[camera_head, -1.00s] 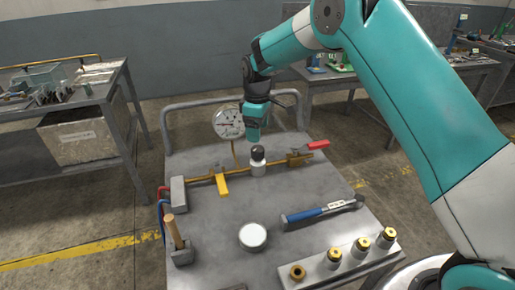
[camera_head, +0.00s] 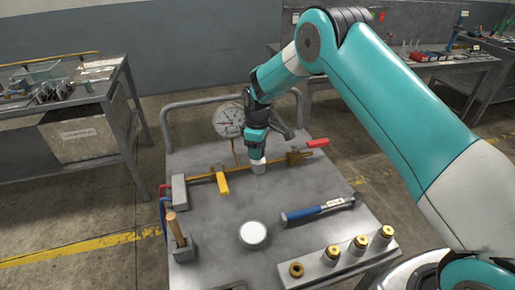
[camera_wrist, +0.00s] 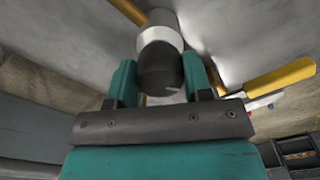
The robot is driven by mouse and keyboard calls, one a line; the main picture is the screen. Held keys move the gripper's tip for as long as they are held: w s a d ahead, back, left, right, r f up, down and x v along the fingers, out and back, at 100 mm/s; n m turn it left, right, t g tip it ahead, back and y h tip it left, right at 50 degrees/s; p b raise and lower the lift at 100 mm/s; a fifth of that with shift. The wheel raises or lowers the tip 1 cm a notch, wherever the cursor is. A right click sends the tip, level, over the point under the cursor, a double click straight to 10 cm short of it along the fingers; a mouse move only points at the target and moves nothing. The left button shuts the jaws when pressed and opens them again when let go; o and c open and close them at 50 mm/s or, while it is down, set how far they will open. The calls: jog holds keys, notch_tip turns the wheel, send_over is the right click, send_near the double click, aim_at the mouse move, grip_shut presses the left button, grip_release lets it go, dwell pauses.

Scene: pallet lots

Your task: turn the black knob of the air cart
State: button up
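The air cart (camera_head: 205,215) stands in front of me with a grey top. A brass pipe (camera_head: 200,178) runs across it to a white valve body (camera_head: 259,168) near its middle. In the head view my gripper (camera_head: 257,155) points down over this valve and hides the black knob. In the wrist view the black knob (camera_wrist: 160,68) sits between the two teal fingers of my gripper (camera_wrist: 160,75), with the white valve body (camera_wrist: 161,38) beyond it. The fingers stand apart on either side of the knob; I cannot tell whether they touch it.
Workbenches stand left (camera_head: 85,98) and behind right (camera_head: 440,66).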

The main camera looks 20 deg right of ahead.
jog(key=shift+c, duration=0.5)
jog(key=shift+m, duration=0.3)
jog(key=m+b, duration=0.1)
jog(key=m, duration=0.4)
jog(key=shift+m, duration=0.3)
jog(key=m, duration=0.5)
jog(key=shift+w+m+b, duration=0.1)
jog(key=shift+m+b, duration=0.2)
jog(key=shift+b, duration=0.05)
jog(key=shift+r, duration=0.1)
jog(key=o, duration=0.9)
jog(key=shift+o, duration=0.2)
